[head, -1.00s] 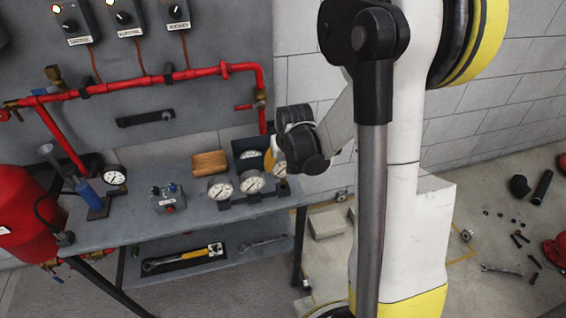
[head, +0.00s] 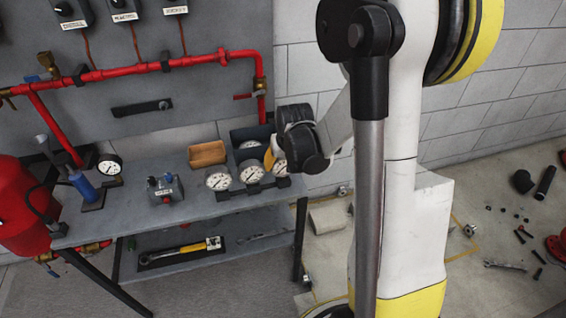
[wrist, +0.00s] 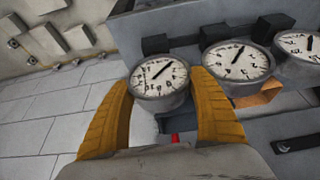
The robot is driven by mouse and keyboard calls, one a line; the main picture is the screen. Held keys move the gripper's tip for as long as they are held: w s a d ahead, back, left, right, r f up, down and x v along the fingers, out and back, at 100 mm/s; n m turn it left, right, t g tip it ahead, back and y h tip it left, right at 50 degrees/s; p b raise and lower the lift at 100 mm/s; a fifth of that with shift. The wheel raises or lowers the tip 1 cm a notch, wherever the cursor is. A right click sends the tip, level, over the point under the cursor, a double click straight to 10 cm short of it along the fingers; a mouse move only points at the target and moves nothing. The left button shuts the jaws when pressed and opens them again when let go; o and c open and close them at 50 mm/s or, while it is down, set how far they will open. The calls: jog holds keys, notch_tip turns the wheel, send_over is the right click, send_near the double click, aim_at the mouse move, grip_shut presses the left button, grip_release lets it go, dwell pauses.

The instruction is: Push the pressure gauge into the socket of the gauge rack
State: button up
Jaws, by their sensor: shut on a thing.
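My gripper (wrist: 160,100) has yellow fingers on both sides of a round white-faced pressure gauge (wrist: 158,78) and is shut on it. In the head view this gauge (head: 281,168) is at the right end of the gauge rack (head: 240,191), partly hidden by my gripper (head: 271,158). Two similar gauges stand in the rack to its left, a middle gauge (head: 251,172) and a left gauge (head: 218,179). In the wrist view they are to the right, the nearer one (wrist: 237,60) beside the held gauge. The held gauge's lower end and the socket are hidden, so its seating depth cannot be told.
The rack is near the right end of the grey bench (head: 150,220). A red pipe (head: 150,68) runs along the back panel.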

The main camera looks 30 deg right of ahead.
jog(key=o, duration=1.4)
jog(key=v, duration=1.2)
jog(key=shift+s, duration=0.1)
jog(key=s+a+r+n+t, duration=0.1)
jog(key=s+a+r, duration=0.1)
jog(key=s+a, duration=0.2)
jog(key=s+a+r+n+t, duration=0.1)
jog(key=s+a+r, duration=0.1)
jog(key=s+a, duration=0.3)
jog(key=s+a+r+n+t+y, duration=0.1)
jog(key=s+a+r, duration=0.1)
jog(key=s+a, duration=0.2)
jog(key=shift+s+a, duration=0.2)
jog(key=shift+a, duration=0.45)
